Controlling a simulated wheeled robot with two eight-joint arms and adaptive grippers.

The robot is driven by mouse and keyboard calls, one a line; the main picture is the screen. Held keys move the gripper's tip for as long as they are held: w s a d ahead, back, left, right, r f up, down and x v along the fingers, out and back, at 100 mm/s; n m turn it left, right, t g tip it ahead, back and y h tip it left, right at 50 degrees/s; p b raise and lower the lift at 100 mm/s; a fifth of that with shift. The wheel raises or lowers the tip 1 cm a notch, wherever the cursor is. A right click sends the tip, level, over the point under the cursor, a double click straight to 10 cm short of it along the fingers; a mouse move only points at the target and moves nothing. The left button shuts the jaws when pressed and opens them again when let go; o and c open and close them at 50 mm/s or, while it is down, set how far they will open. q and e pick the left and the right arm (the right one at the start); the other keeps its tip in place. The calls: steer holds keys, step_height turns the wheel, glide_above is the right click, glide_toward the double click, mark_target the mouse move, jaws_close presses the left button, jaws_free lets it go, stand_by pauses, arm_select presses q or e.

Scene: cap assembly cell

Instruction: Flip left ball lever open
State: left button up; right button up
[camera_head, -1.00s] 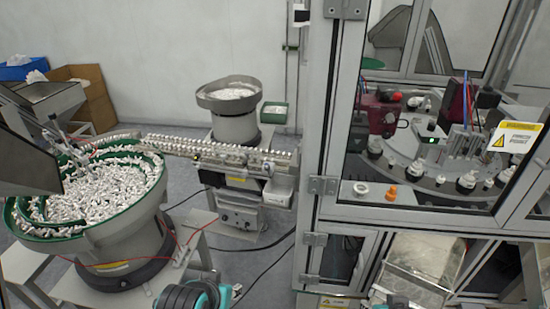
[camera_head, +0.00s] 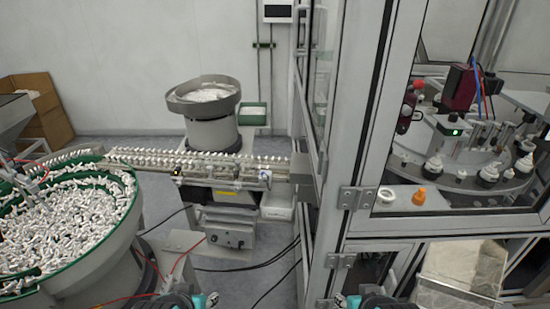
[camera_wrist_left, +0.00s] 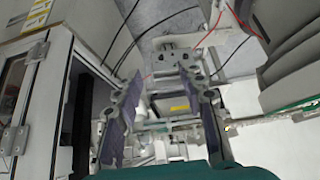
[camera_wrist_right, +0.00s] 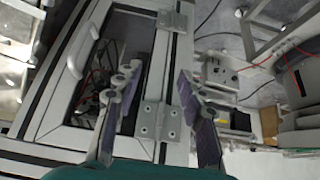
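I cannot make out a ball lever for certain in any view. The linear feeder track (camera_head: 215,165), lined with small white parts, runs from the bowl feeder (camera_head: 110,245) toward the glass-fronted cell. My left gripper (camera_head: 185,301) shows only at the head view's bottom edge. In the left wrist view its fingers (camera_wrist_left: 160,75) are apart and empty, with feeder hardware beyond. My right gripper (camera_head: 370,301) is also at the bottom edge. In the right wrist view its fingers (camera_wrist_right: 160,72) are apart and empty, in front of the cabinet frame.
The cell's metal frame post (camera_head: 362,150) stands right of the feeder. Inside the cell are a rotary table (camera_head: 455,178) and an orange cap (camera_head: 418,196). A second bowl (camera_head: 205,98) stands behind the track. Cables lie on the open floor (camera_head: 265,250).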

step_height(320, 180, down, 10)
steer(key=b, duration=0.9)
steer(key=shift+f, duration=0.25)
